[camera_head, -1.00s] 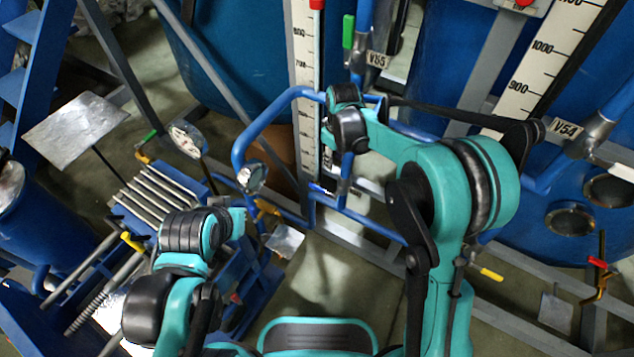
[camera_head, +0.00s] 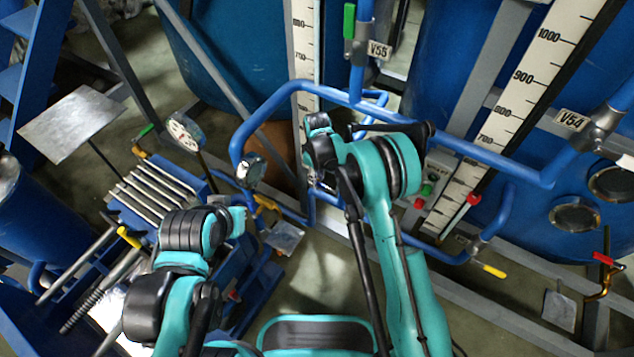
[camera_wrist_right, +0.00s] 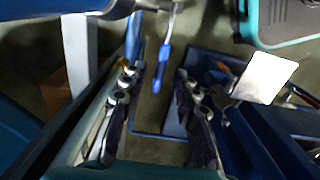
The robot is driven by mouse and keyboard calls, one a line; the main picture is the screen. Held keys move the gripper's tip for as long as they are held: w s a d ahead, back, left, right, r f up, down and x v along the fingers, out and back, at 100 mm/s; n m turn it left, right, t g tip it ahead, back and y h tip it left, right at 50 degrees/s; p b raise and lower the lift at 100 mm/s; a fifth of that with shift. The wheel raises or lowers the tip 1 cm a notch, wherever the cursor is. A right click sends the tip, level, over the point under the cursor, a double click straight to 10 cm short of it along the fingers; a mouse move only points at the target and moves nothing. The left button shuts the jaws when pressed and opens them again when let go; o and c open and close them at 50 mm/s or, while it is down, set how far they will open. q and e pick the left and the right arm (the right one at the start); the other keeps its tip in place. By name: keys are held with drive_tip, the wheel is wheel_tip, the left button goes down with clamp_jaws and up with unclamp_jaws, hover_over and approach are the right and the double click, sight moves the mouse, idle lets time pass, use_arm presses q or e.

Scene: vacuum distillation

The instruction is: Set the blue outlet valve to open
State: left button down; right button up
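The blue outlet valve's lever (camera_wrist_right: 163,68) shows in the right wrist view as a blue-sleeved handle on a metal stem. It hangs at the upper middle, between the two fingers of my right gripper (camera_wrist_right: 158,82). The fingers stand apart, with a gap on either side of the lever. In the head view my right gripper (camera_head: 320,184) is small and mostly covered by its own wrist, in front of the blue pipe frame. The lever cannot be made out there. My left arm is at the lower left of the head view; its fingers do not show.
A blue pipe (camera_head: 420,128) runs above my right wrist, with a round gauge (camera_head: 250,169) to its left. Tall white scales (camera_head: 520,90) and blue tanks stand behind. A yellow-handled valve (camera_head: 494,271) and a red-handled valve (camera_head: 603,259) are at the right.

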drive_tip(key=shift+f, duration=0.7)
clamp_jaws()
drive_tip(key=shift+r, duration=0.15)
